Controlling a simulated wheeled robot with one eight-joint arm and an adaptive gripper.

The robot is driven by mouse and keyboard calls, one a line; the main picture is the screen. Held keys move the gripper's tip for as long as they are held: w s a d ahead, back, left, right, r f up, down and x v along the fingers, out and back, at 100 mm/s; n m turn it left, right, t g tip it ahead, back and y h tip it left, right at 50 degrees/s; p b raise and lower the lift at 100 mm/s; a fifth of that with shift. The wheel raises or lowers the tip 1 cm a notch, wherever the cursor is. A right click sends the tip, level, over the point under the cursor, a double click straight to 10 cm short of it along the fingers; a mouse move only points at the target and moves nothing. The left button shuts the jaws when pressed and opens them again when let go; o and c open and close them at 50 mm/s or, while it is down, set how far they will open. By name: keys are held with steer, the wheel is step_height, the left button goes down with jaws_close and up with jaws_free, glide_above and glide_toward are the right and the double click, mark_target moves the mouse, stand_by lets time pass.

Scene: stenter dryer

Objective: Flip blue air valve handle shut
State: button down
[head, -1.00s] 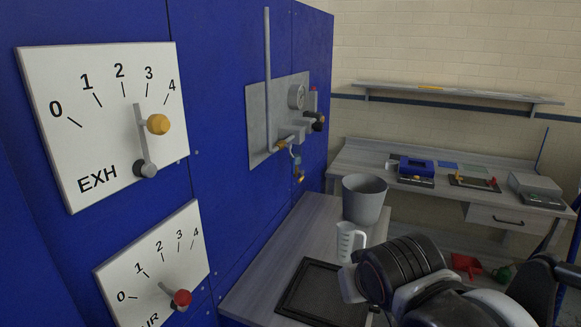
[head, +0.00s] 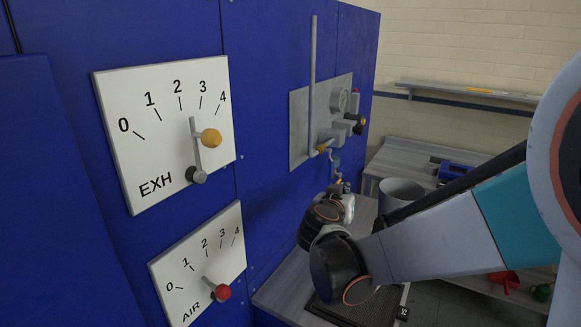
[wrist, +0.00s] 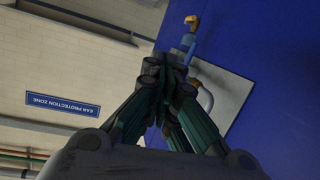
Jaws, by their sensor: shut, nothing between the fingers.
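The air valve shows in the head view as a small blue part (head: 336,161) below a brass fitting (head: 322,149) on the grey panel. In the wrist view a blue part (wrist: 187,42) with a brass end (wrist: 192,21) lies just beyond my fingertips, against the blue wall. My gripper (wrist: 165,66) is shut and empty, its fingertips close to the blue part. I cannot tell whether they touch it. In the head view my wrist is just below the valve, and the fingers are too small to make out. The handle's exact angle is unclear.
The grey panel (head: 299,128) carries a vertical pipe (head: 313,75), a gauge (head: 340,100) and black knobs. EXH (head: 220,80) and AIR (head: 236,225) dial plates are on the blue wall at left. A grey bucket (head: 401,193) and black tray stand below. A curved hose (wrist: 206,96) is beside my fingers.

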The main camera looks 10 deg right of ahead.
steer(key=m+t, duration=0.1)
steer(key=t, duration=0.1)
glide_toward(332, 169)
steer(key=x, duration=0.7)
steer(key=shift+a+r+b, duration=0.1)
steer(key=shift+b, duration=0.2)
steer(key=shift+w+d+f+b, duration=0.25)
steer(key=shift+w+d+b, duration=0.05)
steer(key=shift+w+b, duration=0.05)
steer(key=shift+r, duration=0.1)
